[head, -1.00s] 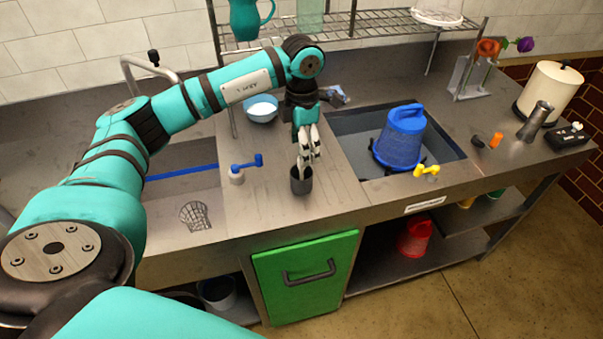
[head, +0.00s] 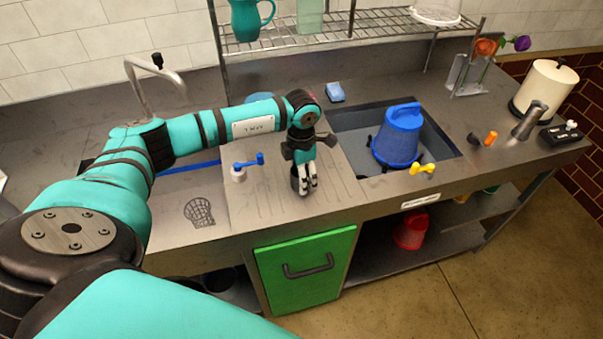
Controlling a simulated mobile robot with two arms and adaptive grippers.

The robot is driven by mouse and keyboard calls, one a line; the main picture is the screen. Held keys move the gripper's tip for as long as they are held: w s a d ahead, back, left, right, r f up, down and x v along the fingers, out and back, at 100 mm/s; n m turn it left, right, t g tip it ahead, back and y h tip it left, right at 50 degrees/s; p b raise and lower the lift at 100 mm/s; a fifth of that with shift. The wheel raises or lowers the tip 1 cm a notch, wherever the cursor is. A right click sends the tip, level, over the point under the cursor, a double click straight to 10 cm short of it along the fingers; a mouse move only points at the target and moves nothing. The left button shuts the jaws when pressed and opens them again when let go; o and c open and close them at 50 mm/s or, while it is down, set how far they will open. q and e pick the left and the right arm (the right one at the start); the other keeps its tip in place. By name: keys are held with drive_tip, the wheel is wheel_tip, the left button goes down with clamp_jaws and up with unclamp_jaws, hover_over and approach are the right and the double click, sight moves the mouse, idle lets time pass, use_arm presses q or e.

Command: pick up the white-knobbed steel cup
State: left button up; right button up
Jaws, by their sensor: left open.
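A small dark grey cup (head: 294,184) stands on the ribbed drainboard between the two sinks. It is mostly hidden behind my left gripper, and I cannot make out a white knob on it. My left gripper (head: 307,190) is open and points down, its pale fingers in front of the cup in this view. I cannot tell whether they touch it. A tilted steel vessel (head: 530,121) stands at the far right beside a black box with a white knob (head: 560,136). My right gripper is not in view.
A blue bucket (head: 398,136) stands in the right sink (head: 356,122). A blue-handled tap (head: 239,173) is left of the gripper, a yellow one (head: 423,168) to the right. A blue sponge (head: 335,92) lies behind. A wire rack (head: 290,37) hangs above. The front drainboard is clear.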

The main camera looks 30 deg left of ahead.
use_arm(q)
drive_tip(key=shift+c, duration=0.5)
drive_tip(key=c, duration=0.8)
drive_tip(key=shift+c, duration=0.2)
